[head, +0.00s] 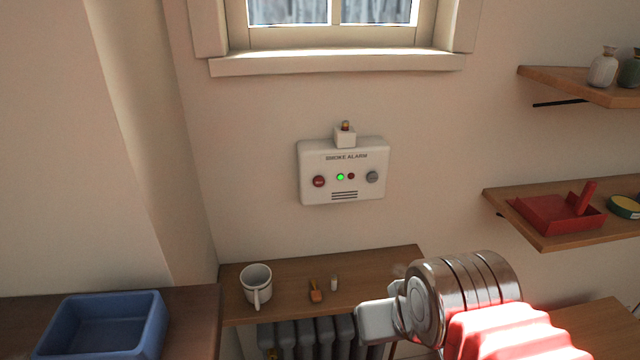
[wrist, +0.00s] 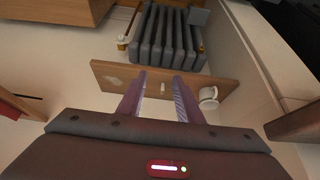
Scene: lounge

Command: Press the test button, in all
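The white smoke alarm box (head: 343,171) is fixed to the wall below the window in the head view. Its front has a red button (head: 319,181) at left and a grey button (head: 372,176) at right. Between them are a lit green light (head: 340,177) and a dark red light (head: 351,176). The button labels are too small to read. A small beacon (head: 345,134) sits on top. My gripper (wrist: 159,78) is open and empty, its two fingers apart. In the head view my arm is at lower right, below the alarm and apart from it. The wrist view does not show the alarm.
A wooden shelf (head: 375,276) below the alarm bears a white mug (head: 256,284), a small orange item (head: 315,291) and a small white item (head: 334,283). A radiator (wrist: 165,38) is under it. Wall shelves (head: 570,229) jut out at right. A blue bin (head: 103,325) stands at lower left.

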